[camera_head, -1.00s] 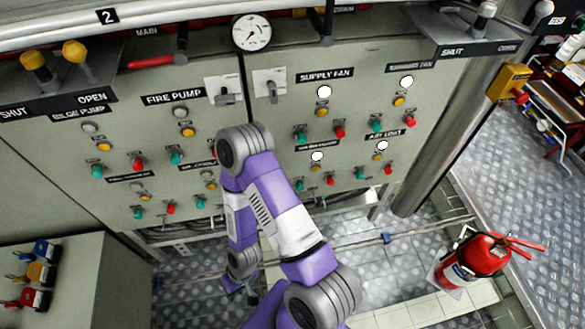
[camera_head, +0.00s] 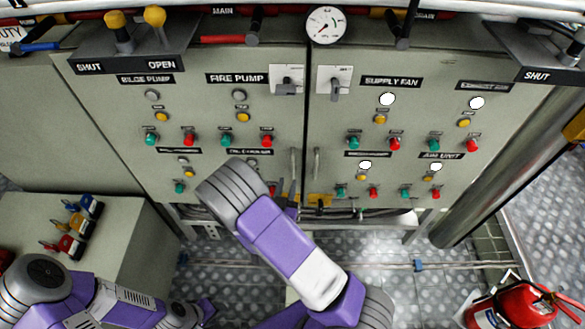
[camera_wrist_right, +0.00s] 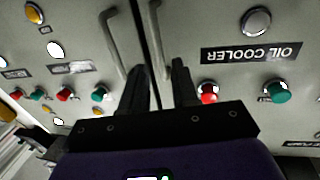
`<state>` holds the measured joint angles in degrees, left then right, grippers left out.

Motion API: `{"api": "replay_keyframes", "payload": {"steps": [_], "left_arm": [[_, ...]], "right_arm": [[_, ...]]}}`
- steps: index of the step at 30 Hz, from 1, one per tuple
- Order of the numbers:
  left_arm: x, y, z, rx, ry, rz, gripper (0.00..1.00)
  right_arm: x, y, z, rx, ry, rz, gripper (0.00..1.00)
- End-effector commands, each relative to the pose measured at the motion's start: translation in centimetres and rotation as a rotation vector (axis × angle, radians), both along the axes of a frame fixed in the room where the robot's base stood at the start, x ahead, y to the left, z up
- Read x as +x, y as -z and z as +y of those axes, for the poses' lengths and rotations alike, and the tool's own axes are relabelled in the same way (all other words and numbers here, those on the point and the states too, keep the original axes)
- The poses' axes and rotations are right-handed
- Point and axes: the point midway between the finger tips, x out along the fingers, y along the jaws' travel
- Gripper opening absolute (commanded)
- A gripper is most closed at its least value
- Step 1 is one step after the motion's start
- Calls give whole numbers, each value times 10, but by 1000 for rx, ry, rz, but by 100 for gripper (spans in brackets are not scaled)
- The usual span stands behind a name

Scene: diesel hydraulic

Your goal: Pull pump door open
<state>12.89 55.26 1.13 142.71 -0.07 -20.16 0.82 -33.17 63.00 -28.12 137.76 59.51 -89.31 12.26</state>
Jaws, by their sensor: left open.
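The pump door (camera_head: 215,100) is the left door of the grey cabinet, with the bilge pump and fire pump labels. It is shut. Its handle (camera_head: 293,166) is a thin upright bar near the middle seam; it also shows in the right wrist view (camera_wrist_right: 157,35). My right gripper (camera_head: 288,190), partly hidden by my arm, is at the lower end of the handle. In the upside-down wrist view its dark fingers (camera_wrist_right: 163,75) are apart, with the handle between their tips; contact is unclear. My left gripper (camera_head: 208,309) is low at the left, open and away from the door.
The neighbouring fan door (camera_head: 415,140) is shut, its handle (camera_head: 317,163) close beside the pump handle. A grey box (camera_head: 130,235) with coloured padlocks stands at lower left. A red fire extinguisher (camera_head: 515,305) stands at lower right. Switches and buttons stick out of both doors.

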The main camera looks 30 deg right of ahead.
Motion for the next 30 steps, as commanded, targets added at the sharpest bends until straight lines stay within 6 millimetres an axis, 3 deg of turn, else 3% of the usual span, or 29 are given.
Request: {"api": "replay_keyframes", "payload": {"steps": [15,26,30], "left_arm": [[0,9,0,0,0,0,43],[0,9,0,0,0,0,43],[0,9,0,0,0,0,43]], "right_arm": [[49,-5,-46,-13,7,-20,30],[55,-5,-51,-13,5,-19,30],[55,-5,-51,-13,5,-19,11]]}}
